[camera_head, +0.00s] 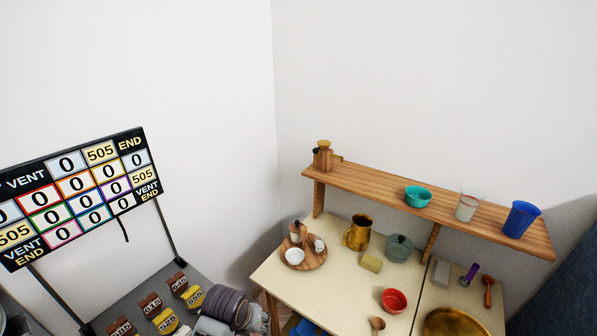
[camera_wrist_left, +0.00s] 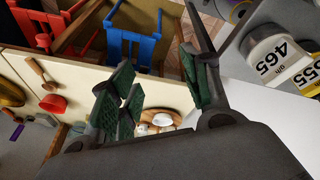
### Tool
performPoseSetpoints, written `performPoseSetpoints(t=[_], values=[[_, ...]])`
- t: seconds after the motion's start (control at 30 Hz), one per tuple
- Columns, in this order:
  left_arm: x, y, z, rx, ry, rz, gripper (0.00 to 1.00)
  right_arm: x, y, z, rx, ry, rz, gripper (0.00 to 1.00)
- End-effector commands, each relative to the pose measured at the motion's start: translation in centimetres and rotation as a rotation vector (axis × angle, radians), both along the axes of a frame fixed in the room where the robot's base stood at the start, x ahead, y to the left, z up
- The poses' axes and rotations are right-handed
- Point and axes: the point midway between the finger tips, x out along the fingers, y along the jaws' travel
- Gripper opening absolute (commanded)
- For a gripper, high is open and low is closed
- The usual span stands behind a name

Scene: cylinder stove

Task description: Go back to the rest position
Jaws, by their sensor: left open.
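My left gripper (camera_wrist_left: 160,88) shows in the left wrist view, its dark fingers with green pads spread apart. Nothing is between the fingers. The light table and the red and blue chairs lie beyond it. In the head view I cannot clearly make out the left gripper. My right gripper is in neither view.
The board of numbers (camera_head: 85,195) stands over the grey counter (camera_head: 125,303) with labelled jars (camera_head: 178,283). The cream table (camera_head: 335,272) holds a brass mug (camera_head: 357,232), a red bowl (camera_head: 394,300) and a wooden shelf (camera_head: 385,187). A blue chair (camera_wrist_left: 130,38) is near the table.

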Motion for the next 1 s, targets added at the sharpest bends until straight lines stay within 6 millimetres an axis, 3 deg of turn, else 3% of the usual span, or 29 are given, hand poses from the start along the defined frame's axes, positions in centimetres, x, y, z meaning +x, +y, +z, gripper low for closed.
performPoseSetpoints(t=[0.5,1.0], values=[[-7.6,6.9,0.7,0.079,-0.012,-0.068,0.47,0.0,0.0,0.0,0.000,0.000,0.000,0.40],[-10.8,9.6,1.7,0.128,-0.018,-0.109,0.47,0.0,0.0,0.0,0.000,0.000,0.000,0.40]])
